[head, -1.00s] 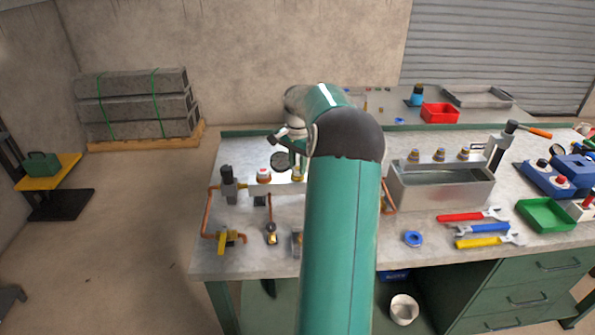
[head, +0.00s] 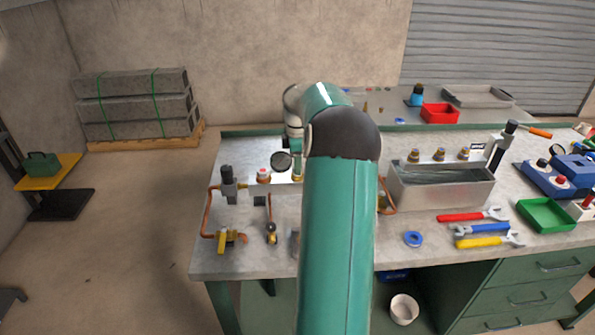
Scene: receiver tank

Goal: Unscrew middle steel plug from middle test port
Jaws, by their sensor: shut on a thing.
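My gripper (head: 296,158) is only partly in view, low over the pipe manifold (head: 283,189) beside the round gauge. My green arm hides its fingertips. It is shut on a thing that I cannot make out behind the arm. The middle steel plug and the middle test port cannot be made out. The bare part of the manifold shows to the left of my arm, with a red-capped fitting (head: 263,175) and a dark upright fitting (head: 228,182) on it.
The pressure gauge (head: 281,162) stands close to my wrist. A yellow-handled valve (head: 228,240) hangs in front. To the right are a metal water basin (head: 440,193) with several brass fittings behind it, a blue ring (head: 413,239), wrenches (head: 482,230) and a green tray (head: 545,215).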

